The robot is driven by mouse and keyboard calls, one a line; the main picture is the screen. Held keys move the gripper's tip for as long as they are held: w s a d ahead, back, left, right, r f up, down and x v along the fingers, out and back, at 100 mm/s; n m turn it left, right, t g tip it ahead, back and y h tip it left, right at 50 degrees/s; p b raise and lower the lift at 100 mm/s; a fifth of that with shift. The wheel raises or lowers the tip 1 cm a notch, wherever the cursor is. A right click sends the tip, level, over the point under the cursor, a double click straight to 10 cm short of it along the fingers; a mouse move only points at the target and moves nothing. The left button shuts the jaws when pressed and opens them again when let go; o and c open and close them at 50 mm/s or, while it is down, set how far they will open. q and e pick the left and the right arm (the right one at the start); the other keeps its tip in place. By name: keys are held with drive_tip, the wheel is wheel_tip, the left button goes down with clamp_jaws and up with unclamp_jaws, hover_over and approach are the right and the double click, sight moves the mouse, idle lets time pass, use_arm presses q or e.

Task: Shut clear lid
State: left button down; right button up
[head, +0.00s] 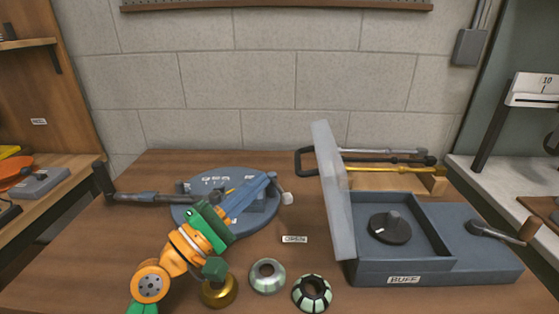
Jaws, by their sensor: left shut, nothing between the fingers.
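The clear lid (333,190) is a pale, frosted panel. It stands open, nearly upright and leaning slightly left, along the left edge of the grey box (375,269) labelled BUFF. The box's recess is exposed, with a dark round disc and knob (390,228) inside. My left gripper (262,183) is on an orange and green arm that reaches in from the lower left. It appears over the round blue-grey plate, left of the lid and apart from it. It is shut and empty. My right gripper is out of view.
The round blue-grey plate (185,212) has a dark handle to its left. A brass cup (219,292), a pale green ring (267,277) and a dark striped ring (312,293) sit at the front. Rods (390,169) lie on a wooden rack behind the box. A lever (493,231) is at the box's right.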

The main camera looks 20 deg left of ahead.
use_arm(q)
drive_tip(key=d, duration=0.1)
drive_tip(key=w+d+r+p, duration=0.1)
drive_tip(key=d+r+p, duration=0.1)
drive_tip(key=d, duration=0.1)
drive_tip(key=shift+w, duration=0.35)
